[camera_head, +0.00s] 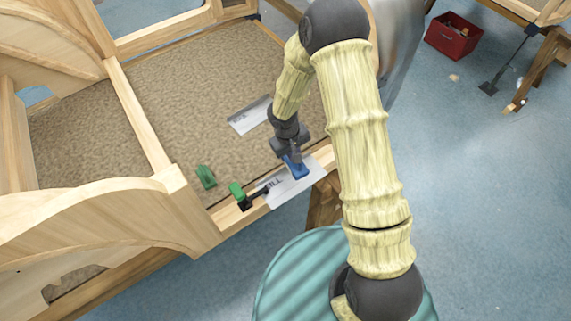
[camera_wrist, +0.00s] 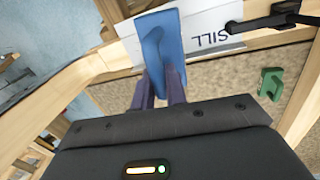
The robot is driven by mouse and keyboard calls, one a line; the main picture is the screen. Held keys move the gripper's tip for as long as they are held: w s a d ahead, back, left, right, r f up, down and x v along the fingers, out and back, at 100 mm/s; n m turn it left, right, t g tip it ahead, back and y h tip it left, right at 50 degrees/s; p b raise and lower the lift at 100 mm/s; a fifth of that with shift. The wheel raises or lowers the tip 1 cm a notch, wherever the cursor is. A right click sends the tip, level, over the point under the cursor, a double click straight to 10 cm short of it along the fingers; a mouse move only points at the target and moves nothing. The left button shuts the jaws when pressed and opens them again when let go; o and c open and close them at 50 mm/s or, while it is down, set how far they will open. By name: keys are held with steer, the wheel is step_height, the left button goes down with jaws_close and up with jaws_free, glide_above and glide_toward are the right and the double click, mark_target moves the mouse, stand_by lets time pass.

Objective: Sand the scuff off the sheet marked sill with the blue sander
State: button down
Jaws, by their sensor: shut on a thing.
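The blue sander (camera_head: 295,167) is held in my gripper (camera_head: 290,152), which is shut on it. The sander is over the sheet marked SILL (camera_head: 292,188), near the sheet's upper edge in the head view. Whether it touches the sheet is hard to tell. In the wrist view the sander (camera_wrist: 162,45) covers part of the SILL sheet (camera_wrist: 205,28), with the lettering beside it. No scuff can be made out; it may be hidden under the sander. The SILL sheet lies on the wooden frame's edge.
Another green block (camera_head: 206,177) lies on the brown surface (camera_head: 190,90). A second marked sheet (camera_head: 250,114) lies farther back. Wooden frame sides rise at the left. A red box (camera_head: 453,37) stands on the floor.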

mark_target(286, 165)
steer(key=shift+s+a+f+n+b, duration=0.1)
steer(key=shift+a+f+n+b, duration=0.2)
steer(key=shift+a, duration=0.3)
steer(key=shift+s+a+f+n+b, duration=0.1)
steer(key=shift+a+f+n+b, duration=0.15)
steer(key=shift+a, duration=0.3)
steer(key=shift+a+r, duration=0.1)
step_height(286, 165, down, 6)
steer(key=b, duration=0.4)
steer(key=shift+r, duration=0.2)
steer(key=shift+s+f, duration=0.1)
steer(key=shift+f, duration=0.1)
steer(key=shift+f, duration=0.2)
